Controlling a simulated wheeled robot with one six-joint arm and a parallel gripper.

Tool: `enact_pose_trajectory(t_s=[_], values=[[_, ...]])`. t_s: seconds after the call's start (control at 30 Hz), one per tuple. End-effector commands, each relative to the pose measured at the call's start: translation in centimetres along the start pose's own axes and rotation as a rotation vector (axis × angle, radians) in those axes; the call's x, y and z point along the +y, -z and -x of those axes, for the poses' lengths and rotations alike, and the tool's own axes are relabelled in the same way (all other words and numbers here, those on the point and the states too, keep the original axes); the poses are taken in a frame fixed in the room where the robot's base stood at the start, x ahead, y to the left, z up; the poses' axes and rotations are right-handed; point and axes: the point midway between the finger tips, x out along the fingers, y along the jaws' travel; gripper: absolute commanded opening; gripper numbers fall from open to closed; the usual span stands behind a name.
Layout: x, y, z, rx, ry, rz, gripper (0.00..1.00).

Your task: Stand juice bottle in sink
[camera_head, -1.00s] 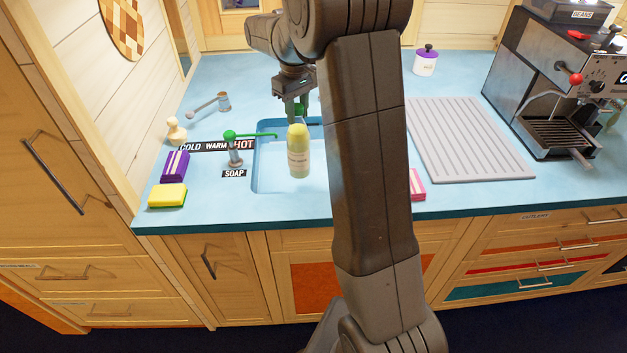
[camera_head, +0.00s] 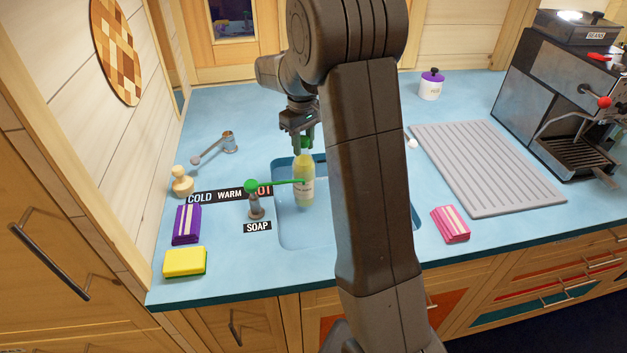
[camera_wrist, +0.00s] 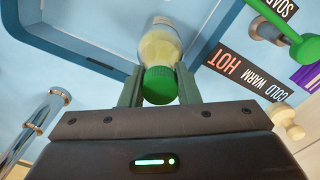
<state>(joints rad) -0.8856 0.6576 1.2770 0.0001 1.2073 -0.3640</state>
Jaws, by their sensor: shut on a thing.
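The juice bottle (camera_head: 304,187) is pale yellow with a label and a green cap. It is upright within the sink's outline, toward its back left. My gripper (camera_head: 303,142) is above it, shut on the green cap end. The wrist view shows the bottle (camera_wrist: 160,45) with its cap between the two fingers (camera_wrist: 158,88). The blue sink (camera_head: 290,236) is recessed in the counter, and my arm hides much of its right part. I cannot tell whether the bottle's base touches the sink floor.
Purple (camera_head: 186,224), yellow (camera_head: 185,262) and pink (camera_head: 450,224) sponge-like blocks lie around. A ribbed drainboard (camera_head: 485,165) is at the right.

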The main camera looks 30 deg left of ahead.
Motion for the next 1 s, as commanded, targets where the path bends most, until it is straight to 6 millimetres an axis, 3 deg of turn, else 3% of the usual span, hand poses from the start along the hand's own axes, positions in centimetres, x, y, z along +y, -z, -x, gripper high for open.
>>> enact_pose_trajectory(t_s=[0.6,0.97,1.0], values=[[0.0,0.0,-6.3,0.001,-0.001,0.0,0.0],[0.0,0.0,-6.7,0.002,-0.001,0.0,0.0],[0.0,0.0,-6.8,0.0,0.0,0.0,0.35]])
